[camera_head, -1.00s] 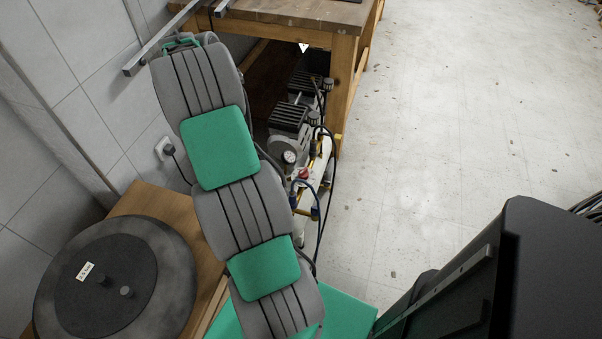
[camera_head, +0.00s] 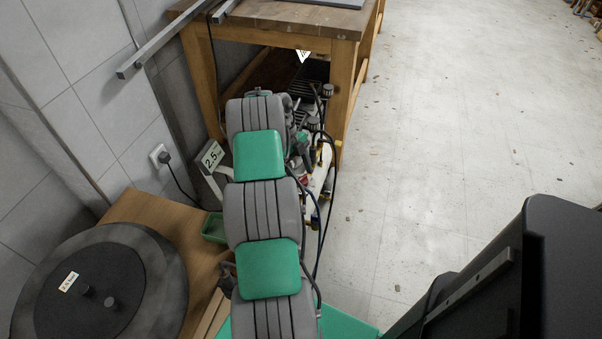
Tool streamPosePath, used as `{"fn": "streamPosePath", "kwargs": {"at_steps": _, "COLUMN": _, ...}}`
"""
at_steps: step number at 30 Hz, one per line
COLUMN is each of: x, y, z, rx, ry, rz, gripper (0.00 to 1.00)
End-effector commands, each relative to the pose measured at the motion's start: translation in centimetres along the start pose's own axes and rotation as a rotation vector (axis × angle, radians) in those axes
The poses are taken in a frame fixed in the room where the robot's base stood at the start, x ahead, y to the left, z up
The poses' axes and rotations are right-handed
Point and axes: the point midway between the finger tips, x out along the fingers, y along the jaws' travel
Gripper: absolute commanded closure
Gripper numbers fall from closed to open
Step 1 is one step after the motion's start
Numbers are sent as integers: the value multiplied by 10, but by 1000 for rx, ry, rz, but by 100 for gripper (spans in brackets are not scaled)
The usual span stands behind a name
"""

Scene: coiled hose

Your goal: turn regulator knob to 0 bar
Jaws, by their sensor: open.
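The compressor (camera_head: 318,182) stands on the floor by the workbench, largely hidden behind my arm. A small red part (camera_head: 297,176) shows on it beside my arm. I cannot pick out the regulator knob for certain, and the gauge is covered by my arm. My gripper (camera_head: 304,147) shows only in part, as a small grey and green shape at the far end of the arm, close over the compressor. It is open. I cannot tell whether it touches anything.
A wooden workbench (camera_head: 340,95) rises behind the compressor. Dark hoses (camera_head: 333,165) loop on its right. A card reading 2.5 (camera_head: 212,154) stands by the wall. A green tray (camera_head: 214,228) and a dark round disc (camera_head: 95,292) sit on the low wooden table (camera_head: 185,217). Floor at right is clear.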

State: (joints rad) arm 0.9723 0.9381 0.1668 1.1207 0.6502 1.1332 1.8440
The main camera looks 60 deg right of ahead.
Motion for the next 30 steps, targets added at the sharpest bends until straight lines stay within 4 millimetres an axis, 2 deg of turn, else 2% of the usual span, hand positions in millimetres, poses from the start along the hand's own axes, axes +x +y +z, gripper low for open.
{"fn": "streamPosePath", "kwargs": {"at_steps": 4, "x": -1, "y": 0, "z": 0, "rx": -1, "ry": 0, "rz": 0, "gripper": 45}}
{"fn": "streamPosePath", "kwargs": {"at_steps": 24, "x": -1, "y": 0, "z": 1, "rx": -2, "ry": 0, "rz": -1, "gripper": 100}}
{"fn": "streamPosePath", "kwargs": {"at_steps": 30, "x": -1, "y": 0, "z": 1, "rx": -5, "ry": 0, "rz": -2, "gripper": 100}}
